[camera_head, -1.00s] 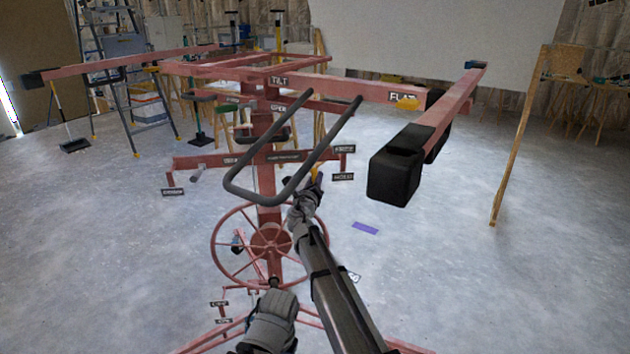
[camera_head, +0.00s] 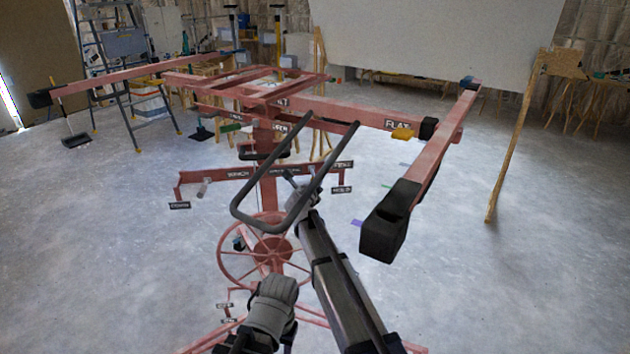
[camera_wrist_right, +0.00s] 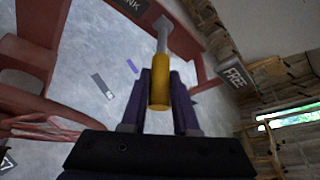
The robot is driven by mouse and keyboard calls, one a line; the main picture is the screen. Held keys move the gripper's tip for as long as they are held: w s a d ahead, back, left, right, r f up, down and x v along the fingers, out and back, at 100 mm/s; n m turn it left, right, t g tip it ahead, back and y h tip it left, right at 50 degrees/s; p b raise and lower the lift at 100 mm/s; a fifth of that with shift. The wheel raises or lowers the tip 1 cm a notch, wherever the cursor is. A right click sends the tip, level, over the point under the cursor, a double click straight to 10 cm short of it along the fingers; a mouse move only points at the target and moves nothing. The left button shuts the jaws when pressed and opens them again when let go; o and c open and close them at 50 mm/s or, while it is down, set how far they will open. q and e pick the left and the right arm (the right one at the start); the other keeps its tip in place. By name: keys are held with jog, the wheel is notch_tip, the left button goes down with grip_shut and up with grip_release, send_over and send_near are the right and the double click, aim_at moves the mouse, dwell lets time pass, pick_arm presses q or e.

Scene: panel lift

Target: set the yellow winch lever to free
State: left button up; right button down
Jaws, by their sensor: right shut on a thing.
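In the right wrist view the yellow winch lever grip (camera_wrist_right: 159,85) stands between the dark fingers of my right gripper (camera_wrist_right: 162,76), which is shut on it. The lever's grey shaft (camera_wrist_right: 162,38) runs up from the grip to a red bar. A FREE sign (camera_wrist_right: 233,76) is to its right, and a partly cut-off sign ending in NK (camera_wrist_right: 133,5) is above left. In the head view my right gripper (camera_head: 298,190) is at the red lift's crossbar, behind the bent grey tube; the yellow grip cannot be made out there.
The red panel lift (camera_head: 268,185) has a spoked wheel (camera_head: 222,255) low on its mast. A bent grey tube (camera_head: 240,195) crosses in front of it. A black-ended cradle arm (camera_head: 381,235) juts toward me at right. The floor at left and right is open.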

jog(key=shift+r, duration=0.1)
jog(key=c, duration=0.7)
grip_release()
jog(key=shift+s+a, duration=0.1)
jog(key=shift+s, duration=0.05)
jog(key=s+a, duration=0.1)
jog(key=s, duration=0.3)
jog(key=s+a, duration=0.1)
jog(key=s, duration=0.3)
jog(key=s+a, duration=0.1)
jog(key=s, duration=0.3)
jog(key=shift+s+a+r, duration=0.15)
jog(key=shift+a+r, duration=0.05)
